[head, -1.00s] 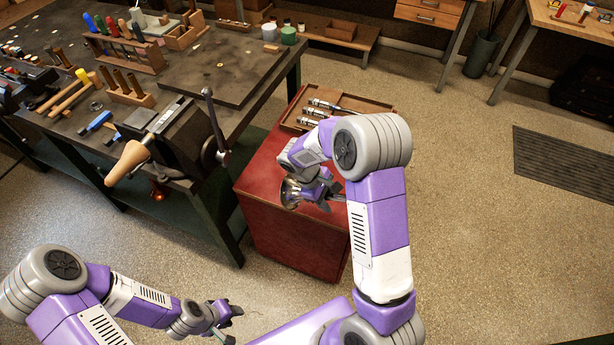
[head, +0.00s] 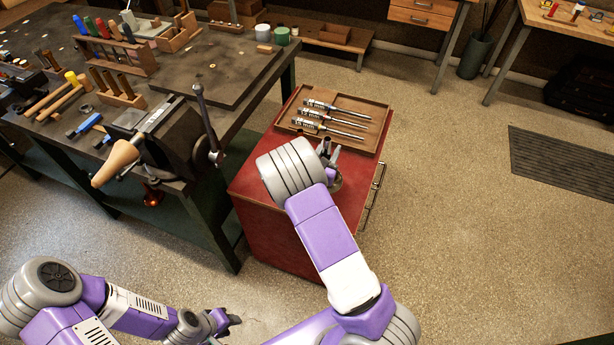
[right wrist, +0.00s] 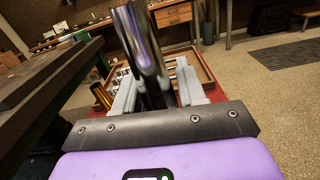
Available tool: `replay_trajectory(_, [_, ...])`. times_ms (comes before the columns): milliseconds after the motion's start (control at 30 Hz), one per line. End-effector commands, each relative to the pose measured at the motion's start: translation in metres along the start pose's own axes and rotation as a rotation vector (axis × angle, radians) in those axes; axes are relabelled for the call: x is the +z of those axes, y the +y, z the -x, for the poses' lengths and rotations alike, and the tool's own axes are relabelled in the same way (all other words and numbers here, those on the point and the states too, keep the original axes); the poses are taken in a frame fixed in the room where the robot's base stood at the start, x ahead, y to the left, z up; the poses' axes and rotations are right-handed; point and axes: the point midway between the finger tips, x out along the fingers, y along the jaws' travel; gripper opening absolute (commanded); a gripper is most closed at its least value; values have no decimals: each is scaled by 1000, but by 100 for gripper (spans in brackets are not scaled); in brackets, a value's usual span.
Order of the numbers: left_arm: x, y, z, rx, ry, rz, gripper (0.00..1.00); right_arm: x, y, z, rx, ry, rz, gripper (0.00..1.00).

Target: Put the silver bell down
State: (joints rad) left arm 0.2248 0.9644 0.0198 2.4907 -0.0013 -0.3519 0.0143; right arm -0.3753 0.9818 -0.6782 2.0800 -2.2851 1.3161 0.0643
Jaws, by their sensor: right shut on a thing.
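The silver bell (right wrist: 145,50) is a shiny tapering tube in the right wrist view. It stands up between the two grey fingers of my right gripper (right wrist: 155,88), which is shut on it. In the head view my right gripper (head: 328,152) is over the top of the red cabinet (head: 262,180), mostly hidden behind my own arm. Only a small part of the bell (head: 336,183) shows there, beside my arm. I cannot tell whether it touches the cabinet top. My left gripper (head: 234,320) is low over the floor, away from the cabinet; its finger gap is unclear.
A dark workbench (head: 205,85) with a vise (head: 165,140) and tools stands to the left. A brass-coloured piece (right wrist: 102,96) shows left of my right fingers.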

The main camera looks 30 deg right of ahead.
Motion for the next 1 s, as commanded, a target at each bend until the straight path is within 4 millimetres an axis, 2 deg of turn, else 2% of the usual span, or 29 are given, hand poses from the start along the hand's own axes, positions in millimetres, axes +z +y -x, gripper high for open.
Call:
replay_trajectory(300, [-1,-6,-15,0,0,0,39,-54,-1,0,17,-9,3,1])
replay_trajectory(467, [-1,-6,-17,0,0,0,39,-64,-2,0,15,-10,0,1])
replay_trajectory(700, [-1,-10,-26,0,0,0,39,-96,-5,1,15,-9,2,1])
replay_trajectory(933, [-1,-9,-25,0,0,0,39,-98,-4,1,15,-9,0,1])
replay_trajectory(967, [-1,-9,-25,0,0,0,39,-98,-4,2,15,-7,0,45])
replay_trajectory(1000, [-1,-9,-25,0,0,0,39,-98,-4,2,15,-7,0,51])
